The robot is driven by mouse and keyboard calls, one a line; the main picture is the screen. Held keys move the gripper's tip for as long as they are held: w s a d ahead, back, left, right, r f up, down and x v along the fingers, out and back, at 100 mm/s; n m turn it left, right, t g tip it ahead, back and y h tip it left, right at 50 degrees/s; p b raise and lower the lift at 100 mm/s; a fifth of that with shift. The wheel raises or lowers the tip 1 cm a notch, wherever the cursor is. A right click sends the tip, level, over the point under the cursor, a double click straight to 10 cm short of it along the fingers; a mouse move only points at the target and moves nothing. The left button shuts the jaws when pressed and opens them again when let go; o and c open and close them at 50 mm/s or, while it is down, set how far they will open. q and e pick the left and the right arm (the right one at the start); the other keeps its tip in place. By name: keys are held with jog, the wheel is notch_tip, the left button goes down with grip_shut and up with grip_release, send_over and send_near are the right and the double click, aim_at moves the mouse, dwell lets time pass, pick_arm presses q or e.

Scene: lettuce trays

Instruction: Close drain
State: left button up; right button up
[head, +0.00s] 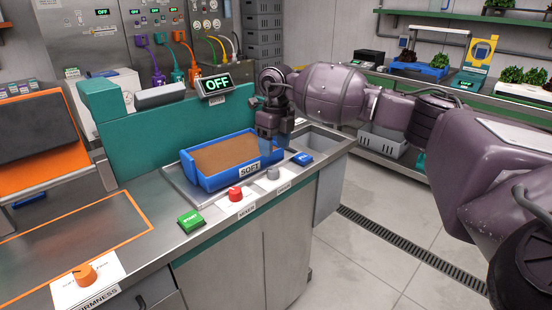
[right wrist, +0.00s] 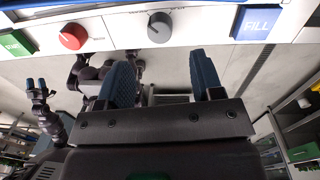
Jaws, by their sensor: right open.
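The grey knob (head: 273,173) sits on the counter's front edge, between the red knob and the blue button; the small label below it is hard to read. It also shows in the right wrist view (right wrist: 159,27), beyond my finger tips.
A blue tray marked SOFT (head: 205,178) stands on the counter behind the controls. A red knob (head: 235,194), green button (head: 191,221) and blue button (head: 302,158) share the front strip. A display (head: 216,84) reads OFF. A sink basin (head: 318,140) lies to the right.

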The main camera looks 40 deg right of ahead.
aim_at(275, 169)
jog(key=shift+d+r, duration=0.1)
jog(key=shift+r, duration=1.55)
